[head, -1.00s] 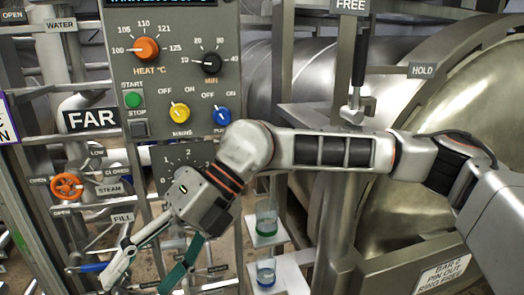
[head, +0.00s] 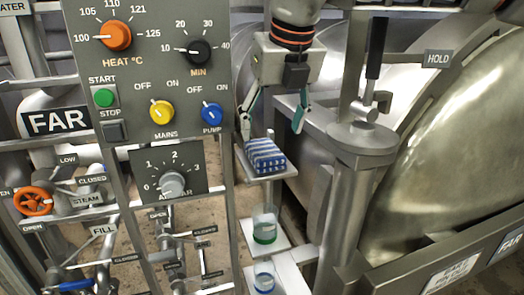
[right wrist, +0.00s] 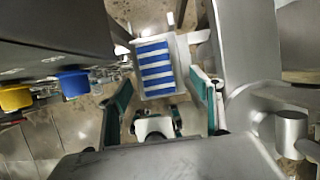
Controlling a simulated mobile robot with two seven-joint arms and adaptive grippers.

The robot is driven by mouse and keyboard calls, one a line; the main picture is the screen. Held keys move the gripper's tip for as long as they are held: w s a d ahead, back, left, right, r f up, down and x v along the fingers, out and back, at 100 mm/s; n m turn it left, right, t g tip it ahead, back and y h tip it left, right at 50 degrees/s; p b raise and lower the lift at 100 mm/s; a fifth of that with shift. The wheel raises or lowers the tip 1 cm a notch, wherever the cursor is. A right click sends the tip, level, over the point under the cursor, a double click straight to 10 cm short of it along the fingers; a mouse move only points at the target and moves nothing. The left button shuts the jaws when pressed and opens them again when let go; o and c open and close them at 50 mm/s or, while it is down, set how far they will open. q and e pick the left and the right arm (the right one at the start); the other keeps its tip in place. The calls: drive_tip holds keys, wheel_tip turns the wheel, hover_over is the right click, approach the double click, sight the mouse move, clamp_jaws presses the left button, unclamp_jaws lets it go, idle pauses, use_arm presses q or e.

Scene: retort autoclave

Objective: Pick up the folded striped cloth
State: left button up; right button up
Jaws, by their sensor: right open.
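The folded striped cloth (head: 265,155), blue and white, lies on a small pale shelf (head: 282,172) beside the control panel. My right gripper (head: 271,128) points down above the cloth, its two fingers open and apart, one towards each side of it. The gripper is empty, and I see a gap between it and the cloth. In the right wrist view the cloth (right wrist: 155,69) shows ahead, between the lines of the two open fingers (right wrist: 160,105). My left gripper is not in view.
Two lower shelves hold a glass with green (head: 264,224) and a glass with blue (head: 263,277). The control panel (head: 150,60) with knobs stands close on the left. A metal post with a lever (head: 372,110) and the big steel vessel (head: 450,150) stand on the right.

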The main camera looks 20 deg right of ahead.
sight(266, 150)
drive_tip(key=shift+f, duration=0.45)
drive_tip(key=shift+a+p+x, duration=0.2)
drive_tip(key=shift+x, duration=1.1)
drive_tip(key=shift+a+p+x, duration=0.15)
drive_tip(key=shift+a+x, duration=0.05)
drive_tip(key=shift+x, duration=1.1)
drive_tip(key=shift+s, duration=0.15)
drive_tip(key=c, duration=1.1)
